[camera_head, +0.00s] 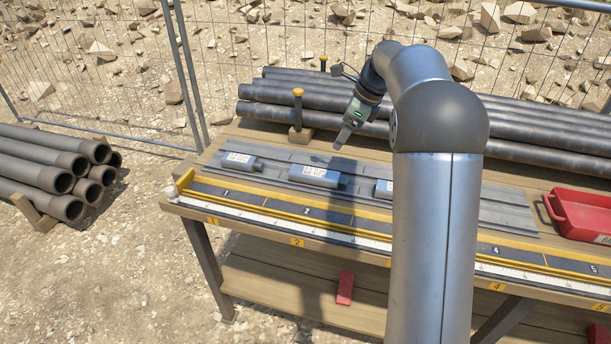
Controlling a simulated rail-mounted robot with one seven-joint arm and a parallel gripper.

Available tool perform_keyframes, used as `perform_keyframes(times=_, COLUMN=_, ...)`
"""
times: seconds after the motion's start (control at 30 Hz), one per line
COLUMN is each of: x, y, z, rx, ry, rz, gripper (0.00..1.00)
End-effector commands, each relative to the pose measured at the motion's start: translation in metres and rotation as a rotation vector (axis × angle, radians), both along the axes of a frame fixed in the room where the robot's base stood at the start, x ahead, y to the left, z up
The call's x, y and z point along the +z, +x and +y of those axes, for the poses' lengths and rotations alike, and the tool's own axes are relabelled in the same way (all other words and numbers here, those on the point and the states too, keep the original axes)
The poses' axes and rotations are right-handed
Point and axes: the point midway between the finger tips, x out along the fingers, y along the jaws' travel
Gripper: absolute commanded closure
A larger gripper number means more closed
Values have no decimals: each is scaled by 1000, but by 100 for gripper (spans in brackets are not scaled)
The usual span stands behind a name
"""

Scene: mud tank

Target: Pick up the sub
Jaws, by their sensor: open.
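Three short grey cylindrical subs with white labels lie on the ribbed metal top of the bench. The left sub (240,162) is the smallest fully visible one. The middle sub (318,177) is larger, with a blue-grey body. The right sub (384,188) is partly hidden behind my arm. My gripper (343,138) is open and points down, above and behind the middle sub. It appears clear of all three subs, with nothing seen between its fingers.
Long dark pipes (300,117) lie along the back of the bench, near a yellow-topped post (298,108). A red tray (584,214) sits at the right. A yellow numbered rail (270,210) runs along the front. Pipes (40,165) are stacked on the ground at left.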

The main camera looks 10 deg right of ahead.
Motion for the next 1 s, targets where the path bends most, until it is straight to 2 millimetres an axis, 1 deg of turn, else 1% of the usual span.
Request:
perform_keyframes(times=0.03, x=-11, y=1, z=5, rx=4, ry=1, rz=5, gripper=26)
perform_keyframes(times=0.1, x=-26, y=3, z=11, rx=5, ry=1, rz=5, gripper=26)
perform_keyframes(times=0.3, x=-67, y=11, z=26, rx=6, ry=0, rz=4, gripper=26)
perform_keyframes(times=0.4, x=-82, y=14, z=32, rx=7, ry=-1, rz=3, gripper=26)
perform_keyframes(times=0.5, x=-94, y=16, z=37, rx=6, ry=-1, rz=2, gripper=26)
perform_keyframes(times=0.77, x=-106, y=19, z=42, rx=7, ry=-2, rz=1, gripper=26)
perform_keyframes(times=1.0, x=-138, y=29, z=55, rx=7, ry=-1, rz=2, gripper=26)
